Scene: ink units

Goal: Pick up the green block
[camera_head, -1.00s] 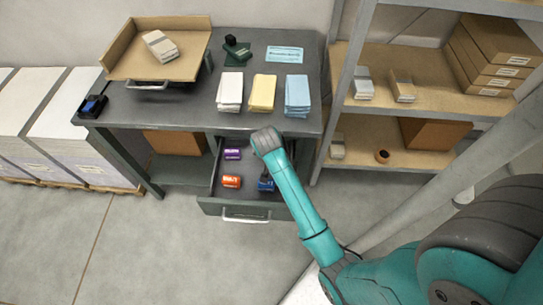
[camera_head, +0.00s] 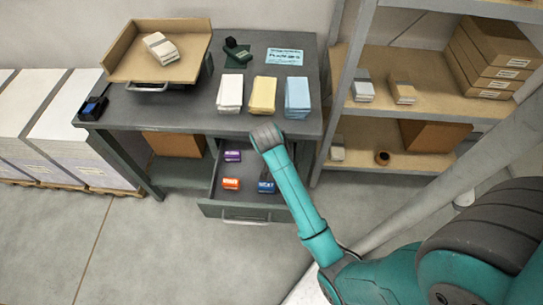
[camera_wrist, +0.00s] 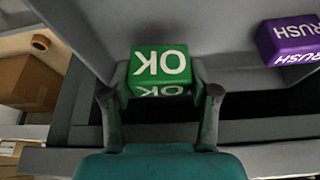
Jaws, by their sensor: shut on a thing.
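The green block (camera_wrist: 160,68), marked with white OK letters, is between the two fingers of my gripper (camera_wrist: 160,92) in the wrist view. My gripper is shut on it, with one finger at each side. In the head view my gripper and the green block are mostly hidden behind my arm, over the right part of the open drawer (camera_head: 245,213). I cannot tell exactly how far the block is above the drawer floor.
The drawer holds a purple block (camera_head: 232,156), an orange block (camera_head: 231,184) and a blue block (camera_head: 266,186). The purple block also shows in the wrist view (camera_wrist: 288,40). The desk (camera_head: 190,118) above carries paper stacks. A shelf unit (camera_head: 410,108) stands at the right.

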